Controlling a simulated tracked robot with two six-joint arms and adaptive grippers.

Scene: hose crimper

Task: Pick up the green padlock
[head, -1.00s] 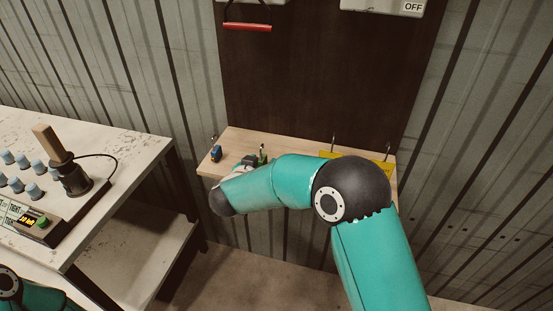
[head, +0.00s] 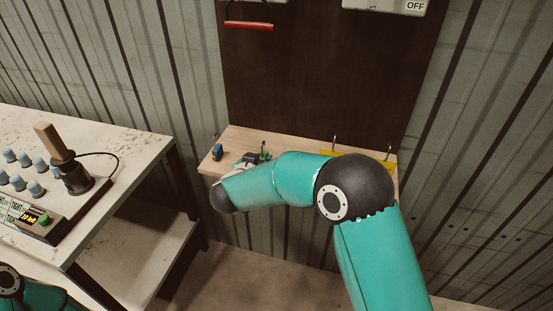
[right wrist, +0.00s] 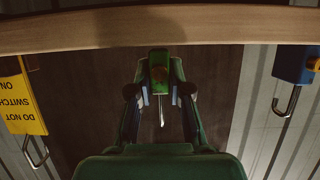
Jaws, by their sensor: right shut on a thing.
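The green padlock (right wrist: 159,72) is between the two fingertips of my right gripper (right wrist: 160,90) in the right wrist view, with its metal shackle pointing down in that picture. The fingers press on it from both sides, so the gripper is shut on it. In the head view my right gripper (head: 257,159) is small and partly hidden by my own forearm, over the wooden shelf (head: 240,136). I cannot tell whether the padlock is clear of the shelf. My left gripper is not in view.
A blue padlock (head: 217,152) is at the shelf's left end; it also shows in the right wrist view (right wrist: 293,62). A yellow sign (right wrist: 22,100) is on the other side. A worn white workbench (head: 120,142) with a control box stands left.

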